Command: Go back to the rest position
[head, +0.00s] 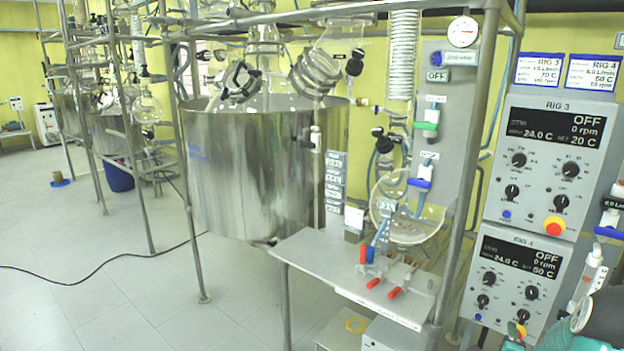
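My gripper's fingers do not show in the head view. A teal and black rounded part sits at the bottom right corner, cut off by the frame; it may be a piece of my arm, but I cannot tell which. Nothing held by the gripper can be seen.
A large steel vessel (240,165) stands in a metal pipe frame (473,130). A steel side table (325,255) with red-handled valves is in front. Control panels RIG 3 (545,165) and RIG 4 (515,280), both reading OFF, are close at right. Tiled floor (90,290) is open at left, crossed by a black cable (110,262).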

